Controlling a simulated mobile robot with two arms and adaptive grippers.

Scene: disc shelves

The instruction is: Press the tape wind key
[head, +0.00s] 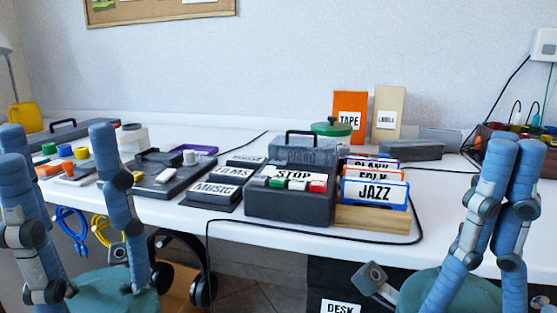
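I cannot read which key is tape wind. My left gripper (60,138) is at the left edge with its fingers wide apart and empty, well away from the box. My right gripper (513,150) is upright at the right, its fingers together with nothing visible between them, also apart from the box.
A rack of labelled cases (375,190), JAZZ in front, stands right of the box. Black labelled blocks (214,191) and a dark deck (160,178) are left of it. A black cable (300,237) loops along the front edge. Coloured controls (66,152) sit at far left.

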